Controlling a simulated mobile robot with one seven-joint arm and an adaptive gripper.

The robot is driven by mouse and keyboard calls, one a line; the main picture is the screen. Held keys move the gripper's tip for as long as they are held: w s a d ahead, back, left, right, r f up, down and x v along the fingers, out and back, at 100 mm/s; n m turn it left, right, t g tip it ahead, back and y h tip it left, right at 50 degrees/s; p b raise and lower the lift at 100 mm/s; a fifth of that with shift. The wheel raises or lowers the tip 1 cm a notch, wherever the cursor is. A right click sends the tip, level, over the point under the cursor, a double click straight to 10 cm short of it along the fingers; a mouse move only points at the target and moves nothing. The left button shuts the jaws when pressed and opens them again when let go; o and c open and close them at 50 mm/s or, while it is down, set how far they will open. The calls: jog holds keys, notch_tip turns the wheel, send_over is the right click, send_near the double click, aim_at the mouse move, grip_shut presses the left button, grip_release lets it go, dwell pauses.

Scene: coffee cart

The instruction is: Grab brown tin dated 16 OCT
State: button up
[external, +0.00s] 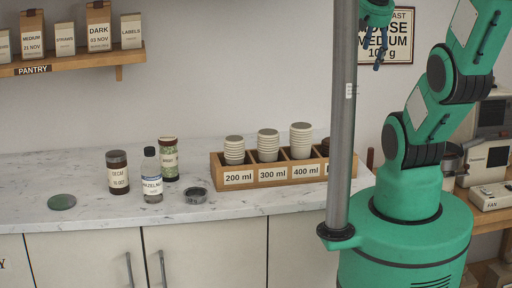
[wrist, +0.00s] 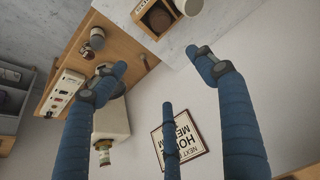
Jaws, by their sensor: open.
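A brown tin (external: 118,172) with a dark lid stands upright on the marble counter, left of centre in the external view. Its label reads DECAF with a small date line that looks like 16 OCT. The tin is not recognisable in the wrist view.
Close right of the tin stand a hazelnut bottle (external: 152,178) and a green-filled jar (external: 169,160). A green disc (external: 62,202) and a dark ring (external: 195,196) lie flat nearby. A wooden cup rack (external: 218,175) stands further right. The pantry shelf (external: 85,64) hangs above left.

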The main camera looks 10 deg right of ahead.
jog(key=w+a+f+m+g+p, duration=0.1)
jog(key=w+a+f+g+p, duration=0.15)
jog(key=w+a+f, duration=0.5)
jog(key=w+a+f+g+p, duration=0.2)
jog(key=w+a+p, duration=0.2)
jog(key=w+a, duration=0.75)
jog(key=a+f+p, duration=0.1)
jog(key=a+f, duration=0.2)
jog(key=a, duration=0.7)
jog(key=a+f+m+p, duration=0.1)
jog(key=a+f, duration=0.3)
jog(key=a, duration=0.6)
jog(key=s+a+f+m+g+p, duration=0.1)
jog(key=a+f+p, duration=0.2)
jog(key=a, duration=0.8)
jog(key=shift+a+f, duration=0.1)
jog(key=shift+f, duration=0.2)
jog(key=m+p, duration=0.3)
send_over(116, 153)
notch_tip(116, 153, down, 3)
jog(key=shift+s+f, duration=0.1)
jog(key=shift+s, duration=0.05)
jog(key=shift+f, duration=0.1)
jog(key=shift+f+p, duration=0.35)
jog(key=shift+f, duration=3.9)
